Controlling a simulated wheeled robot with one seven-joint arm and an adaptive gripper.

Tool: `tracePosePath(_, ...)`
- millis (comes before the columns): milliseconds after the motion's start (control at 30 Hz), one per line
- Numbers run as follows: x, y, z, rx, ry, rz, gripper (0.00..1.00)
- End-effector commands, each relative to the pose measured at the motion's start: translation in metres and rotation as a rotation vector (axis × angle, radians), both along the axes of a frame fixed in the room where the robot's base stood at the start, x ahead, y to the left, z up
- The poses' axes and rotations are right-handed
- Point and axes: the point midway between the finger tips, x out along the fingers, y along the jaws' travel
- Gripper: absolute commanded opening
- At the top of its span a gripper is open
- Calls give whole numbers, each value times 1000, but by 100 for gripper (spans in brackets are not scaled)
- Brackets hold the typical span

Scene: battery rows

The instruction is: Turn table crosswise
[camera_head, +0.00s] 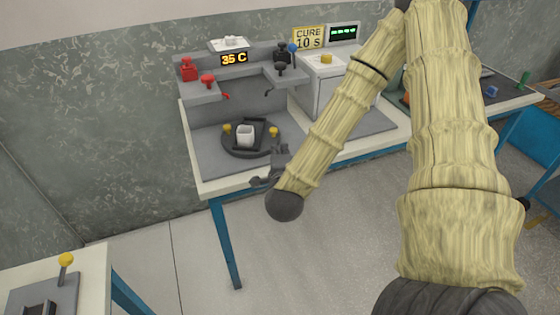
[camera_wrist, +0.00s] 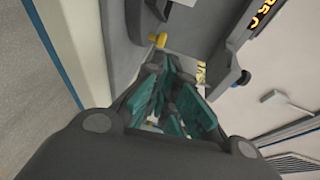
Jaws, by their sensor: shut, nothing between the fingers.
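The turntable is a dark round disc (camera_head: 233,150) on the left part of the workbench in the head view. It carries a dark bar-like holder, a small white cup (camera_head: 245,134) and two yellow knobs, one at its left (camera_head: 227,129) and one at its right (camera_head: 273,132). My gripper (camera_head: 270,176) is in front of the disc, near the bench's front edge, apart from the right knob as far as I can tell. In the wrist view my gripper (camera_wrist: 180,72) is shut and empty, with teal pads. A yellow knob (camera_wrist: 158,40) shows just beyond its fingers.
Grey shelves behind the disc hold a red item (camera_head: 188,69), a red knob (camera_head: 207,80) and dark fittings (camera_head: 281,55). A display (camera_head: 234,59) reads 35 C. A white box (camera_head: 325,72) stands right, below a CURE 10 S sign (camera_head: 309,38). Open floor lies in front.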

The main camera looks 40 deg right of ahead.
Motion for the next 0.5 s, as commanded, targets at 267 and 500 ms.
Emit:
tracePosePath(267, 39, -25, -6, -1, 1, -1, 0)
tracePosePath(500, 66, -41, -12, -1, 0, 0, 0)
